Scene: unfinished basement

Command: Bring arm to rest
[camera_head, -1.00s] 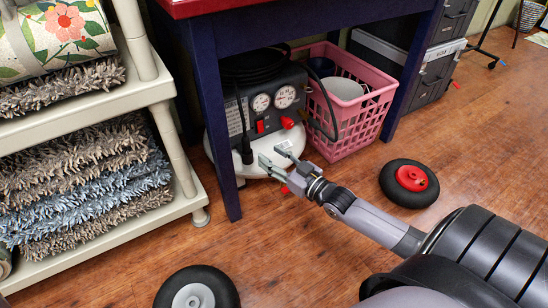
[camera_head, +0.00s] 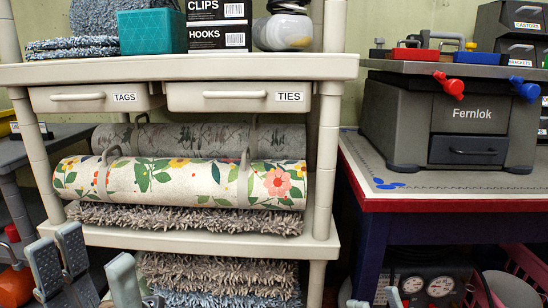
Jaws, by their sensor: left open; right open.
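My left gripper (camera_head: 88,268) is at the bottom left corner, with its fingers apart and pointing up. It is empty, in front of the lower left end of the beige shelf unit (camera_head: 200,67). My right gripper (camera_head: 376,300) shows only its fingertips at the bottom edge, right of the shelf unit. They are apart, in front of the gap under the red-edged table (camera_head: 450,206). Nothing shows between them. Both arms behind the grippers are out of view.
The shelf unit holds rolled mats (camera_head: 185,184), shaggy rugs (camera_head: 185,218), drawers (camera_head: 232,97) and boxes (camera_head: 218,24). A grey Fernlok box (camera_head: 472,115) stands on the table. A gauge unit (camera_head: 425,284) and pink basket (camera_head: 527,265) are below. A dark table (camera_head: 45,145) stands left.

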